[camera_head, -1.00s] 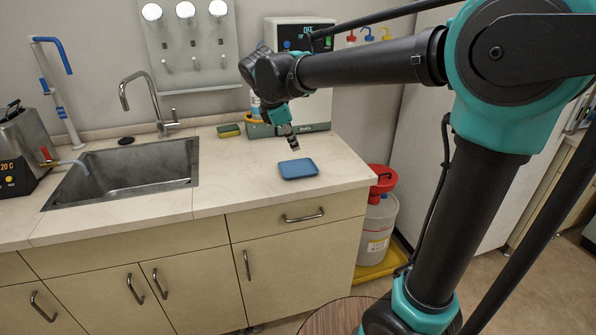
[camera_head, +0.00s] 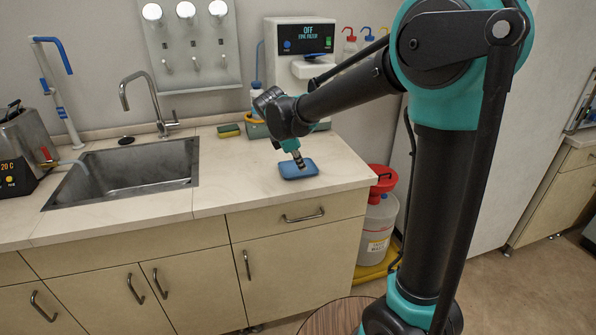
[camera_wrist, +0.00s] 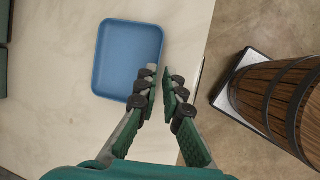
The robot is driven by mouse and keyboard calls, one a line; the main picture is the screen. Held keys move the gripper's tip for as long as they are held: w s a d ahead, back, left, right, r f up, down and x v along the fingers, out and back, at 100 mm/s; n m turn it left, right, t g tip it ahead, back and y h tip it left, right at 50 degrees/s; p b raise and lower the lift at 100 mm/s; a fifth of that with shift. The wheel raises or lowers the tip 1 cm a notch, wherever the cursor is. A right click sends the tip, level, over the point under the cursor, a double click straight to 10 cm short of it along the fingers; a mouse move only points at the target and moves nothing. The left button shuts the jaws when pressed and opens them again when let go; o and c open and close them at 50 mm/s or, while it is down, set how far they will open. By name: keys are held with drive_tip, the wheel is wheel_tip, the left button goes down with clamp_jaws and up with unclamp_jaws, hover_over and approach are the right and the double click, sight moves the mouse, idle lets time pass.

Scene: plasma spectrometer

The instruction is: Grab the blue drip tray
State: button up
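The blue drip tray (camera_head: 309,170) is a shallow, rounded rectangle lying flat on the pale counter, right of the sink. It also shows in the wrist view (camera_wrist: 128,58) at the upper left of the fingers and looks empty. My gripper (camera_head: 300,164) points down over the tray in the head view. In the wrist view my gripper (camera_wrist: 162,79) has two green fingers with dark joints, their tips close together with a narrow gap between them. The left fingertip overlaps the tray's lower right corner in the picture. Nothing is held; contact with the tray cannot be told.
The sink (camera_head: 130,170) with its tap (camera_head: 150,100) lies left. A sponge (camera_head: 229,130) and an instrument (camera_head: 300,45) with an OFF display stand behind. The counter's right edge is close to the tray; a red-topped canister (camera_head: 376,220) stands below it.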

sight(306, 175)
drive_tip(key=x, duration=0.5)
drive_tip(key=shift+w, duration=0.15)
clamp_jaws()
drive_tip(key=shift+r, duration=0.1)
idle(0.3)
